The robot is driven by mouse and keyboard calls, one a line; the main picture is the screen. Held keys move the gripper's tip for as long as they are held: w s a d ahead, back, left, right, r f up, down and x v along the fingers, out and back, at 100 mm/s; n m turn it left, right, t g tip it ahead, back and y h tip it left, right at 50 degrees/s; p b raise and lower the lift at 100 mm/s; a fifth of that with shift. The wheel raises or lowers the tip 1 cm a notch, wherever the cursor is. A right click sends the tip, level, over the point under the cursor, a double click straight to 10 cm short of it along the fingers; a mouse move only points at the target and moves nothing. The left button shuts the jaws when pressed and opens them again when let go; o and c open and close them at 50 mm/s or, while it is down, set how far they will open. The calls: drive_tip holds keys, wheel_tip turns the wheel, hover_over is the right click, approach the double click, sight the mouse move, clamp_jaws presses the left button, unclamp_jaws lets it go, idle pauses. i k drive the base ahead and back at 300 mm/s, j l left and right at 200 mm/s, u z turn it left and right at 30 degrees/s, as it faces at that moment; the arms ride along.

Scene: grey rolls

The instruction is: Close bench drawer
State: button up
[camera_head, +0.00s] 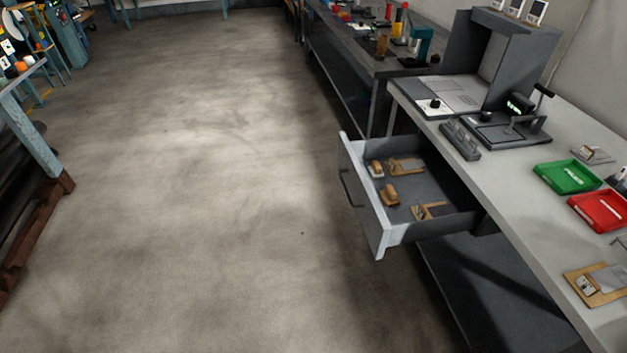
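The bench drawer (362,202) is pulled out from the left side of the grey bench (556,139) at the right. Its pale front panel has a dark bar handle (350,188) facing left over the open floor. Several tan wooden items lie inside, including a small block (389,195) and a flat board with a clip (405,166). The drawer's inner end goes under the bench top and is hidden there. My gripper is not in view.
On the bench stand a green tray (568,189), a red tray (603,222), a grey machine and a clipboard (597,284). Another bench (345,43) stands behind. A lower shelf (490,285) lies beneath. The concrete floor (190,200) left of the drawer is clear.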

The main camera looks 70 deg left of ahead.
sight(383, 226)
drive_tip(key=u, duration=1.5)
drive_tip(key=i+u, duration=1.05)
drive_tip(key=k+l, duration=0.05)
drive_tip(key=k, duration=0.05)
